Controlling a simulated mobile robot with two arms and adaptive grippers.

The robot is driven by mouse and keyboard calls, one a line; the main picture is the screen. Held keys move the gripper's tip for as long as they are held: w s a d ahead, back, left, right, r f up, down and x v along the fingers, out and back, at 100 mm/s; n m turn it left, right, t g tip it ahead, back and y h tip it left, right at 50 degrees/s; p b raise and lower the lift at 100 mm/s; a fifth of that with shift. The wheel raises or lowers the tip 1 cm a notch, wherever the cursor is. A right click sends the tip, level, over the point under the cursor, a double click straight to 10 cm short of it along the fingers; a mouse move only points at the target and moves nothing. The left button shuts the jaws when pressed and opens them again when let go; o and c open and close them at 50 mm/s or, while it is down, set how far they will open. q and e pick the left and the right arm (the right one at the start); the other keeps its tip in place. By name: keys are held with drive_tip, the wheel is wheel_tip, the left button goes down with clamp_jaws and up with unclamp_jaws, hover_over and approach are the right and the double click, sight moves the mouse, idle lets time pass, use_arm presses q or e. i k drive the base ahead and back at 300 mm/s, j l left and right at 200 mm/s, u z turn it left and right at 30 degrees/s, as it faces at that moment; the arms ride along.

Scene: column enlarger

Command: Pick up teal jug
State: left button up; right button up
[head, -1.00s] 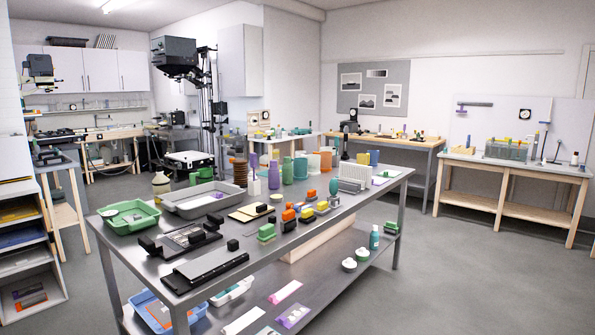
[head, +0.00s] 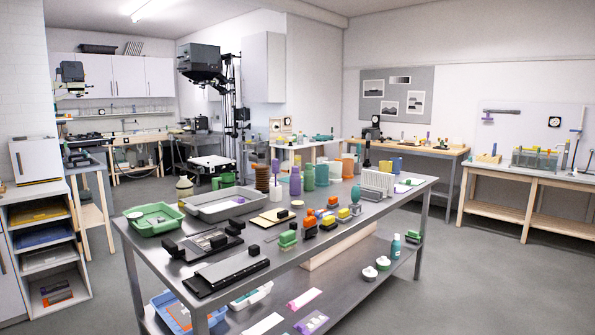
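On the metal table in the middle, a green jug-like container (head: 308,178) stands upright. A teal-green container (head: 322,174) stands close to its right; it is the closest match I see to a teal jug, but handle and spout are too small to tell. A purple bottle (head: 295,183) stands just left of them. A teal bottle (head: 395,246) stands on the table's lower shelf at the right. Neither of my grippers is in view.
The metal table (head: 330,233) is crowded with a green tray (head: 154,218), a grey tray (head: 222,204), orange blocks and a white rack (head: 377,182). Grey floor (head: 480,275) is clear to its right. A shelf unit (head: 50,245) stands at the left; wooden benches line the back.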

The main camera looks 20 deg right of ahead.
sight(322, 170)
drive_tip(key=i+j+u, duration=0.9)
drive_tip(key=i, duration=0.35)
drive_tip(key=i+u, duration=0.3)
drive_tip(key=i, duration=0.3)
drive_tip(key=i+z, duration=0.25)
drive_tip(key=i, duration=1.8)
drive_tip(key=i+l+z, duration=0.1)
drive_tip(key=i+z, duration=0.2)
drive_tip(key=i, duration=0.25)
drive_tip(key=i+z, duration=0.3)
drive_tip(key=i, duration=0.2)
drive_tip(key=i+j+z, duration=0.3)
drive_tip(key=i, duration=0.25)
drive_tip(key=i+j+z, duration=0.3)
drive_tip(key=i, duration=0.2)
drive_tip(key=i+z, duration=0.4)
drive_tip(key=i, duration=1.9)
drive_tip(key=i+z, duration=0.7)
drive_tip(key=i, duration=0.25)
drive_tip(key=i+j+z, duration=0.3)
drive_tip(key=i+l+z, duration=0.2)
drive_tip(key=i+z, duration=0.55)
drive_tip(key=z, duration=0.15)
drive_tip(key=i+z, duration=0.5)
drive_tip(key=k+j, duration=0.05)
drive_tip(key=k, duration=0.05)
